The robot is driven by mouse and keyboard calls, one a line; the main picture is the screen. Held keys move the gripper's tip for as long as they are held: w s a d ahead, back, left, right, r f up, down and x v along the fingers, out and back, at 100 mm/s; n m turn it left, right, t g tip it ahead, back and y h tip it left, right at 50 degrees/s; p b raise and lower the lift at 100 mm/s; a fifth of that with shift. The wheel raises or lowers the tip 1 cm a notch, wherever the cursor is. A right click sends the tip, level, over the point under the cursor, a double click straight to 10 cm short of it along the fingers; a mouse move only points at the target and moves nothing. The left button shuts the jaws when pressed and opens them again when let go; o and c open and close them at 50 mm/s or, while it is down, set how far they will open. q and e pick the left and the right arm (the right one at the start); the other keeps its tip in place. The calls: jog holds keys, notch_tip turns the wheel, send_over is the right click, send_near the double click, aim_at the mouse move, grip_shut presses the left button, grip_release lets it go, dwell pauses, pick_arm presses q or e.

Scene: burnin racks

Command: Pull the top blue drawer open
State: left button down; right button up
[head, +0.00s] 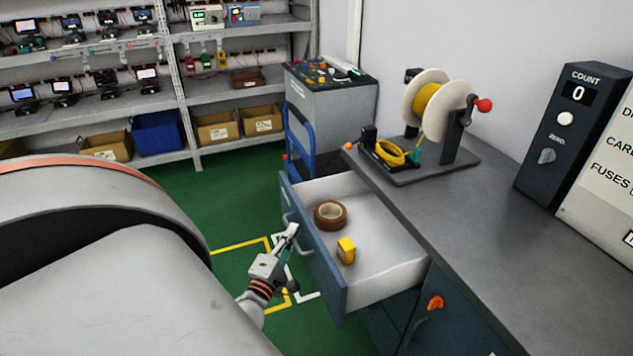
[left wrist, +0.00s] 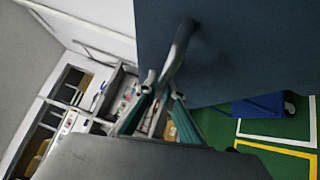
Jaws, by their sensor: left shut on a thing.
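The top blue drawer (head: 322,262) stands pulled out from the grey-topped bench, with its white inside showing. A brown tape roll (head: 331,214) and a small yellow item (head: 346,250) lie in it. My left gripper (head: 290,232) is at the front of the drawer, shut on its bar handle (head: 304,248). In the left wrist view, the fingers (left wrist: 158,88) close around the dark handle (left wrist: 179,52), beside the blue drawer front (left wrist: 240,45). My right gripper is not in view.
The bench top (head: 455,215) carries a wire spool stand (head: 430,170) and a counter box (head: 565,135). A lower blue door with an orange latch (head: 435,302) is below the drawer. A blue-handled cart (head: 330,115) stands behind. Green floor (head: 215,200) is clear to the left.

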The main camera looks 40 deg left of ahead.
pick_arm(q)
jog(key=s+a, duration=0.3)
jog(key=s, duration=0.3)
jog(key=shift+s+p, duration=0.4)
jog(key=c, duration=2.4)
grip_release()
jog(key=shift+c, duration=0.2)
jog(key=shift+d, duration=0.1)
jog(key=v, duration=1.2)
